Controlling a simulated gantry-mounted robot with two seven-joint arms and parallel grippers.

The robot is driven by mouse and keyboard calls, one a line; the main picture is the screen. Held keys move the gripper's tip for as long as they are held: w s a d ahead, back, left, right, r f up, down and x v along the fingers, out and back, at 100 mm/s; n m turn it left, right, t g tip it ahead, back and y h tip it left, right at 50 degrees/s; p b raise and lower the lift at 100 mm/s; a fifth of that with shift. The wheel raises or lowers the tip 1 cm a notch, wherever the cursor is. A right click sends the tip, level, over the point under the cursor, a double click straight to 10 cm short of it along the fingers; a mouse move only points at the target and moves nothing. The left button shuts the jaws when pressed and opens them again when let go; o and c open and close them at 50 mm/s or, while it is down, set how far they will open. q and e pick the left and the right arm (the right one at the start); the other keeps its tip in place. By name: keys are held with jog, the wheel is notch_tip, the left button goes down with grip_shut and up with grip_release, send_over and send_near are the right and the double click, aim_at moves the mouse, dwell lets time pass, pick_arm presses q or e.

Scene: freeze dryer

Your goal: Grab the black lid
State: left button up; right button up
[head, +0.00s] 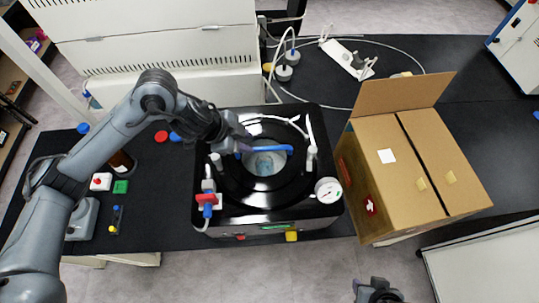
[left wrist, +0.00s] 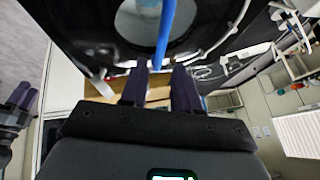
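The round black lid (head: 243,190) lies flat on top of the freeze dryer, around a pale see-through centre. A blue bar (head: 272,149) crosses above that centre. My left gripper (head: 243,145) is over the lid's upper left part, at the bar's left end. In the left wrist view, the black lid (left wrist: 82,30) fills the top, and the blue bar (left wrist: 163,35) points at the gap between the two separated fingers. Whether the fingers touch the bar cannot be told. My right gripper (left wrist: 19,100) shows at the left edge there, empty with fingers apart, away from the lid.
A pressure gauge (head: 328,190) and a red-blue valve (head: 208,200) sit at the dryer's edges. A brown bottle (head: 121,162) stands at left. Hoses run behind the dryer.

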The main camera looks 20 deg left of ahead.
aim_at(263, 148)
pick_arm(q)
jog(key=x, duration=0.4)
jog(key=shift+w+f, duration=0.2)
jog(key=shift+f, duration=0.2)
jog(key=shift+x, duration=2.85)
jog(key=shift+w+d+r, duration=0.1)
jog(key=shift+d, duration=0.05)
jog(key=shift+c, duration=0.3)
grip_shut()
jog(key=shift+r, duration=0.1)
